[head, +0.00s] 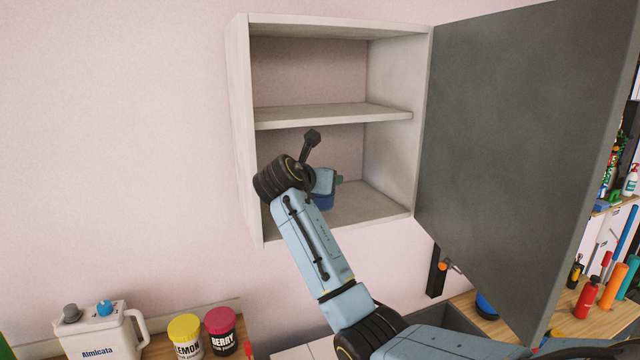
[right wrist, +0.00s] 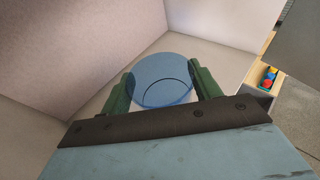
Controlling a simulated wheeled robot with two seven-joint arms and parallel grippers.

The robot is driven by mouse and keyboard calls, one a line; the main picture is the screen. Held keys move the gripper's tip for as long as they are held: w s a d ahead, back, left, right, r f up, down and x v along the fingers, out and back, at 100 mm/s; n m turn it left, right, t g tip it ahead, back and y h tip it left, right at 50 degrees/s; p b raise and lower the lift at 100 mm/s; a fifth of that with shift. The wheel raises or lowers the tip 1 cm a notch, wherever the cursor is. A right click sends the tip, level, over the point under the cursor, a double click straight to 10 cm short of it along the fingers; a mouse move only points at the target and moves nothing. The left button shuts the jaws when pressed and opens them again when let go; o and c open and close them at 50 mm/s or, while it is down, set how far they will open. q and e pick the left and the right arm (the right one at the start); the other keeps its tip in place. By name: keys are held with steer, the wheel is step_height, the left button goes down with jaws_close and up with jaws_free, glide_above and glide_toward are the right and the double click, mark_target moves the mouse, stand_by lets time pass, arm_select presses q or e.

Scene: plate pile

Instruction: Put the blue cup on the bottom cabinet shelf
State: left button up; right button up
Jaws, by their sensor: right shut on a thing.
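The open wall cabinet (head: 238,120) has a middle shelf (head: 335,114) and a bottom shelf (head: 375,207). The blue cup (right wrist: 162,80) is between the green fingers of my right gripper (right wrist: 162,88), which is shut on it. In the head view the cup (head: 323,201) shows only in part behind my right arm, inside the lower compartment. It is low over the bottom shelf; I cannot tell whether it touches. My left gripper is not in view.
The grey cabinet door (head: 515,130) stands wide open on the right. Below are a white jug (head: 103,333), a yellow-lidded jar (head: 186,337) and a red-lidded jar (head: 221,331). The bottom shelf is bare to the right of the cup. Bottles (head: 587,297) stand at far right.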

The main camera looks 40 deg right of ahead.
steer(key=shift+f, duration=0.75)
steer(key=shift+w+d+f+p, duration=0.1)
steer(key=shift+w+f+p, duration=0.1)
steer(key=shift+p, duration=0.2)
steer(key=shift+f, duration=0.2)
steer(key=o, duration=1)
steer(key=shift+c, duration=0.2)
steer(key=shift+s+a+r, duration=0.1)
steer(key=shift+a+r, duration=0.1)
steer(key=b+v, duration=0.1)
steer(key=v, duration=0.6)
steer(key=shift+b, duration=0.3)
